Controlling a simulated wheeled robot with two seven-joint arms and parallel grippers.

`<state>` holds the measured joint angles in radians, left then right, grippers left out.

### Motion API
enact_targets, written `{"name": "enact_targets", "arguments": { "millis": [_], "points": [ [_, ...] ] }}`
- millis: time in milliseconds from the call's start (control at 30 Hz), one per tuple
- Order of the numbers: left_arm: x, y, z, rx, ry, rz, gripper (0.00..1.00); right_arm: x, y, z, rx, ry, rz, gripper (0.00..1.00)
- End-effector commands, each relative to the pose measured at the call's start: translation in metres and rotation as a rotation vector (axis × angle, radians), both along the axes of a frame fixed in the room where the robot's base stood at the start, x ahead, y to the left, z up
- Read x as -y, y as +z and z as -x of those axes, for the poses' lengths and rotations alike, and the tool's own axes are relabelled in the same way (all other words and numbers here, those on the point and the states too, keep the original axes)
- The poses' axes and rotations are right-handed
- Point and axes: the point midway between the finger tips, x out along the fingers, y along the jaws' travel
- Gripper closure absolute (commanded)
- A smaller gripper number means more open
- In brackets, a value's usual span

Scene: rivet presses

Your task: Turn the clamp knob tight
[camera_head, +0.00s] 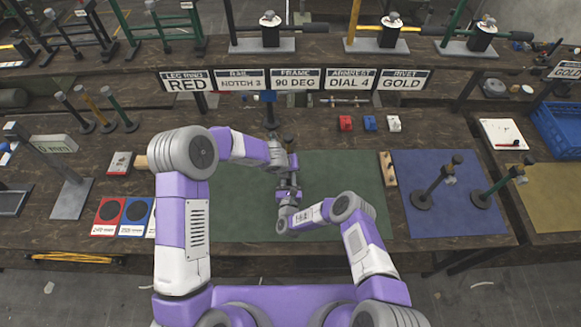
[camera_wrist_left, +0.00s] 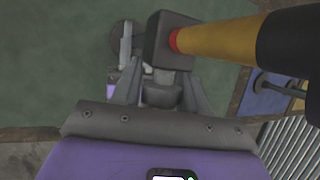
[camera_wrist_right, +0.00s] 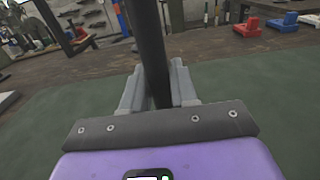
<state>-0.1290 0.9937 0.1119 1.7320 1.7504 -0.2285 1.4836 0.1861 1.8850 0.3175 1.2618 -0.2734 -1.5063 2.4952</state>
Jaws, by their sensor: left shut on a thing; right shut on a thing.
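My left gripper (camera_head: 287,180) and my right gripper (camera_head: 289,194) are close together over the green mat, in the middle of the head view. In the left wrist view my left gripper (camera_wrist_left: 160,95) is shut on a small grey part, apparently the clamp knob (camera_wrist_left: 162,97). It sits just below a dark grey block (camera_wrist_left: 170,42). A yellow rod (camera_wrist_left: 215,38) with a red ring and a black end runs from the block to the upper right. In the right wrist view my right gripper (camera_wrist_right: 159,92) is shut on a dark post (camera_wrist_right: 150,45). My arms partly hide the clamp in the head view.
The green mat (camera_head: 345,190) is clear around the grippers. Red, blue and white small blocks (camera_head: 345,123) stand behind it. A wooden holed strip (camera_head: 388,169) lies at its right edge, beside a blue mat (camera_head: 430,215) with two stands. Red and blue cards (camera_head: 108,214) lie left.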

Motion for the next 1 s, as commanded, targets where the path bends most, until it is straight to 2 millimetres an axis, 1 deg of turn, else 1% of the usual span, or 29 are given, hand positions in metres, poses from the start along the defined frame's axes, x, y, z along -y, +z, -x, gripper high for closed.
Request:
{"name": "enact_targets", "arguments": {
  "millis": [233, 600, 633, 767, 1000],
  "points": [
    [-0.0023, -0.0026, 0.001, -0.003, 0.001, -0.046, 0.87, -0.0006, 0.002, -0.0005, 0.006, 0.0, -0.002, 1.0],
    [-0.0029, -0.0029, 0.0012, -0.004, 0.002, -0.05, 0.87, -0.0005, 0.0022, -0.0005, 0.007, 0.0, -0.002, 1.0],
    [-0.0028, -0.003, 0.0011, -0.004, 0.002, -0.049, 0.55, -0.0005, 0.0022, -0.0005, 0.007, 0.0, -0.002, 1.0],
    [-0.0024, -0.0025, 0.001, -0.004, 0.001, -0.048, 0.36, -0.0005, 0.0021, -0.0006, 0.006, 0.0, -0.002, 1.0],
    [-0.0016, -0.0011, 0.0005, -0.001, 0.001, -0.046, 0.35, -0.0002, 0.0016, -0.0006, 0.005, -0.001, -0.001, 1.0]
  ]
}}
